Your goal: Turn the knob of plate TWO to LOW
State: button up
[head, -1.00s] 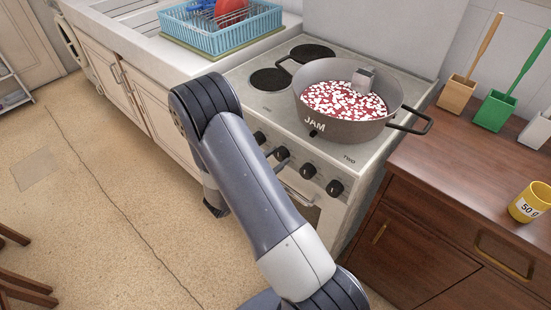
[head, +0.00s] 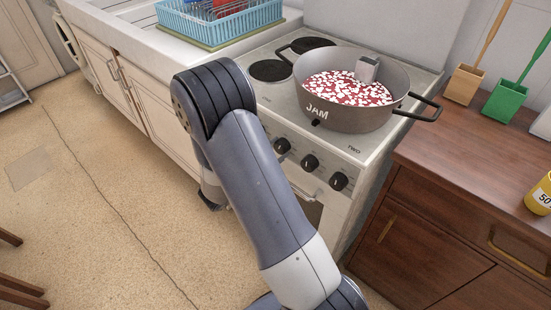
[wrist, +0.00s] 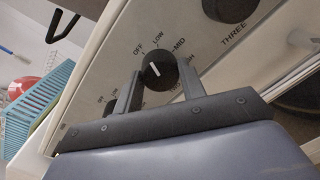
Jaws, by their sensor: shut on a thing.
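My gripper (wrist: 159,75) is shut on a round black knob (wrist: 166,80), one finger on each side of it, in the wrist view. The lettering under this knob is partly covered by my finger, and seems to read TWO. Its white pointer line leans up-left, nearer the OFF mark (wrist: 140,50) than the LOW mark (wrist: 159,38). MID (wrist: 179,43) is to the right. In the head view my arm hides the gripper and the held knob. The label TWO (head: 354,149) shows on the stove top (head: 265,92) at front right.
The knob marked THREE (wrist: 230,7) is close, up-right of my gripper. A grey JAM pot (head: 345,117) with red and white contents covers a plate. A wooden cabinet (head: 470,165) stands right of the stove. A blue dish rack (head: 220,22) is at the sink.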

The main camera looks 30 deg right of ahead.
jog(key=m+b, duration=0.1)
jog(key=b, duration=0.1)
jog(key=m+b, duration=0.2)
jog(key=shift+f, duration=0.25)
jog(key=shift+r+m+b, duration=0.2)
jog(key=shift+m+b, duration=0.5)
jog(key=shift+b, duration=0.15)
jog(key=o, duration=1)
jog(key=shift+r, duration=0.1)
jog(key=shift+c, duration=0.2)
jog(key=shift+a, duration=0.1)
jog(key=v, duration=1)
jog(key=shift+a+p, duration=0.3)
jog(key=shift+s+d+r, duration=0.1)
jog(key=shift+d, duration=0.05)
